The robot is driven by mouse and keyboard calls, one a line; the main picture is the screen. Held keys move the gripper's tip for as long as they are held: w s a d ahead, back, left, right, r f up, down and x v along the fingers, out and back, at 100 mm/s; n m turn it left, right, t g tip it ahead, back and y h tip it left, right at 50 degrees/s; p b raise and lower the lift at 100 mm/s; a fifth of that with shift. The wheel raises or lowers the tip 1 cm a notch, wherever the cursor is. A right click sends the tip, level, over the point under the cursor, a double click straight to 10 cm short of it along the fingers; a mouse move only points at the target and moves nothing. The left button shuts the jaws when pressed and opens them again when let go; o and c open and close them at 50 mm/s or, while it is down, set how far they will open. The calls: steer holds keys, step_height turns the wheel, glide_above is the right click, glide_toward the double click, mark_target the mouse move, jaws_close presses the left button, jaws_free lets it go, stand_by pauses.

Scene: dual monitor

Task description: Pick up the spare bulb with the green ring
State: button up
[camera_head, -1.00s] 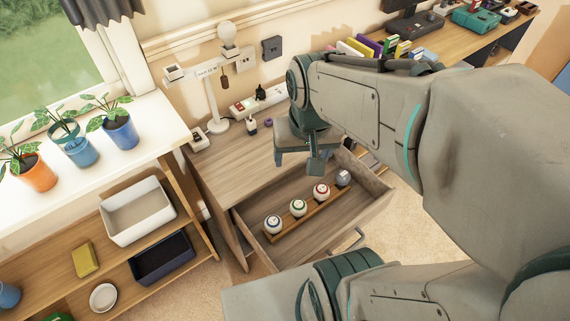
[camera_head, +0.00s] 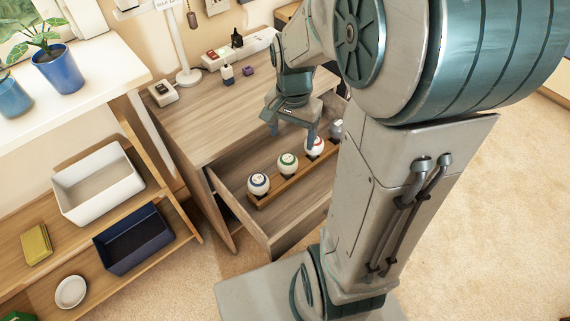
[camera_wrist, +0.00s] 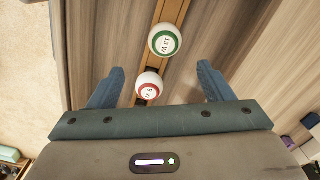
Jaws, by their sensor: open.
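The spare bulb with the green ring (camera_head: 287,163) sits in a wooden rack (camera_head: 294,187) inside the open drawer (camera_head: 272,226). It stands between a bulb with a dark blue ring (camera_head: 258,184) and a bulb with a red ring (camera_head: 315,147). My gripper (camera_head: 292,133) is open, pointing down above the rack near the red-ring bulb. In the wrist view, the green-ring bulb (camera_wrist: 164,40) lies beyond the fingertips, and the red-ring bulb (camera_wrist: 149,86) shows between the open fingers (camera_wrist: 161,72). The gripper holds nothing.
The desk top (camera_head: 215,117) behind the drawer carries a lamp stand, a power strip (camera_head: 222,57) and small bottles. A shelf at left holds a white bin (camera_head: 98,187) and a dark blue bin (camera_head: 134,240). A grey object (camera_head: 336,128) sits at the rack's far end.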

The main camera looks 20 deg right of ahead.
mark_target(291, 158)
step_height(291, 158, down, 9)
steer(key=b, duration=0.2)
steer(key=shift+r+b, duration=0.2)
steer(key=shift+b, duration=0.15)
steer(key=f+b, duration=0.1)
steer(key=f, duration=0.2)
steer(key=a+f+b, duration=0.1)
steer(key=f, duration=0.1)
steer(key=shift+w+f+b, duration=0.15)
steer(key=shift+w+b, duration=0.05)
steer(key=shift+b, duration=0.1)
steer(key=c, duration=1.1)
